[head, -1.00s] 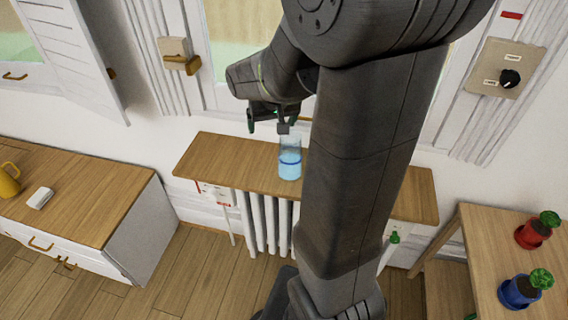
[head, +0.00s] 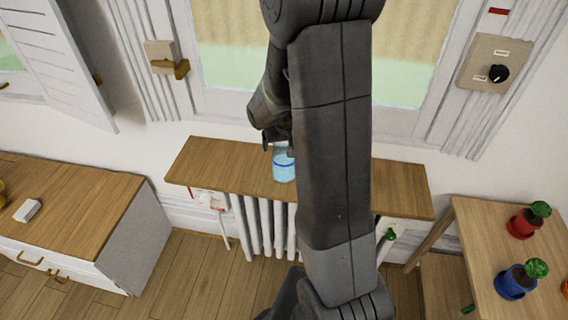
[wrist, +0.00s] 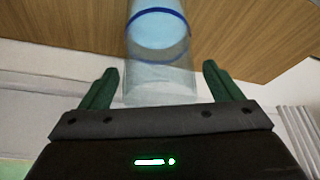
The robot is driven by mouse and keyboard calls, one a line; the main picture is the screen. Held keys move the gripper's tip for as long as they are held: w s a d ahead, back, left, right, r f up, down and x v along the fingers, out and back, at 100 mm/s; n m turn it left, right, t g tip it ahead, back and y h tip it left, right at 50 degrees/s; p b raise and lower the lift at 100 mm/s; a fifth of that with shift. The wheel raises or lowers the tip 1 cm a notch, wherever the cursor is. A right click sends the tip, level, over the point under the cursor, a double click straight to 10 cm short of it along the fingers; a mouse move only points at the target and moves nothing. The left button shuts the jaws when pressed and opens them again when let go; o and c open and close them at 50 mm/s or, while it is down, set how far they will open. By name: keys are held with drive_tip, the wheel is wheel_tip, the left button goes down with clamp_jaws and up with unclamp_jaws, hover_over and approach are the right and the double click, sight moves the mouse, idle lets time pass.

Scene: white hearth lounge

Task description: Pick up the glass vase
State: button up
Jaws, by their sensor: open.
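The glass vase (head: 284,170) is a clear light-blue cylinder with a dark blue band. It stands upright on the wooden shelf (head: 216,160) above the radiator. In the wrist view the vase (wrist: 158,62) rises between the two green fingers of my gripper (wrist: 160,88), with space on both sides. My gripper is open. In the head view my gripper (head: 277,143) is at the top of the vase, and my arm hides part of the shelf to the right.
A window (head: 225,75) and wall lie behind the shelf. A wooden-topped cabinet (head: 75,210) with a small white block (head: 27,210) stands at left. A side table (head: 485,235) at right holds a red pot (head: 523,224) and a blue pot (head: 514,283). A control panel (head: 483,65) is on the wall.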

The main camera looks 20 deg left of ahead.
drive_tip(key=shift+w+f, duration=0.1)
drive_tip(key=shift+f, duration=0.2)
clamp_jaws()
drive_tip(key=shift+r, duration=0.1)
